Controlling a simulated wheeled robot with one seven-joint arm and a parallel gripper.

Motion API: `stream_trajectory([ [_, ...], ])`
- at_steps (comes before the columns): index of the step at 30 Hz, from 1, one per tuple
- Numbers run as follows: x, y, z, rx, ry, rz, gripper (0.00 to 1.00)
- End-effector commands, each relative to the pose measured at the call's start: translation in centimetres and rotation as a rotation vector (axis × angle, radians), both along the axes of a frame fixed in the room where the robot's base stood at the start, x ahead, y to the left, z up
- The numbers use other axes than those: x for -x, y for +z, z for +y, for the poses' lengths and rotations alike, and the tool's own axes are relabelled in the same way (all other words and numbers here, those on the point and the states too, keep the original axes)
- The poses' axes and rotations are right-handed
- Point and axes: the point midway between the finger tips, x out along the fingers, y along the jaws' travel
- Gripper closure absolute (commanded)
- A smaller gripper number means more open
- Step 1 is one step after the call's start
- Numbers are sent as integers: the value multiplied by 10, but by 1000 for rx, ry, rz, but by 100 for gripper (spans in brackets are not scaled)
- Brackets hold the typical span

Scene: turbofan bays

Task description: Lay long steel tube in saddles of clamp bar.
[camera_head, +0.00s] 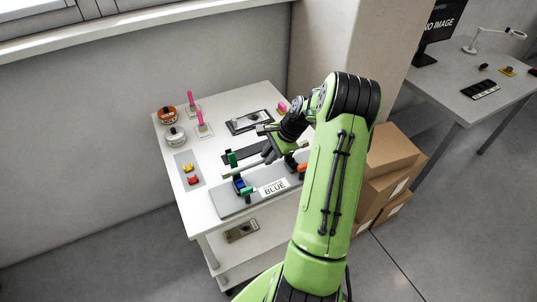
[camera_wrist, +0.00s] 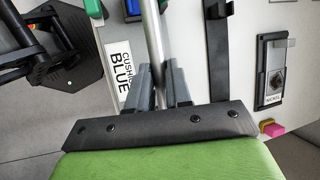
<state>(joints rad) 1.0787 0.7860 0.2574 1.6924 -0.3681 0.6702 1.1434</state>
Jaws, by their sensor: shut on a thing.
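The long steel tube (camera_wrist: 152,35) runs lengthwise between my gripper's fingers (camera_wrist: 160,88) in the wrist view, and the fingers are shut on it. In the head view, my gripper (camera_head: 269,151) is over the cart top, and a pale length of the tube (camera_head: 243,168) extends left from it. The clamp bar (camera_head: 224,206) is a grey plate with a "BLUE" label, below and beside the tube. Coloured green and blue parts (camera_head: 239,185) stand at its left end, under or beside the tube's end; I cannot tell whether they touch. An orange part (camera_head: 303,167) shows at the right, partly hidden by my arm.
Cardboard boxes (camera_head: 385,165) stand right of the cart.

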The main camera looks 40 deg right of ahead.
Motion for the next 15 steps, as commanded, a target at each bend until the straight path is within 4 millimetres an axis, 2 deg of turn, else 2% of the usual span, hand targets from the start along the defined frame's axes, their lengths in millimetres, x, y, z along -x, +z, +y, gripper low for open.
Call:
stream_trajectory([
  [5,0,-7,0,0,0,0,100],
  [15,0,-50,0,0,0,-1,100],
])
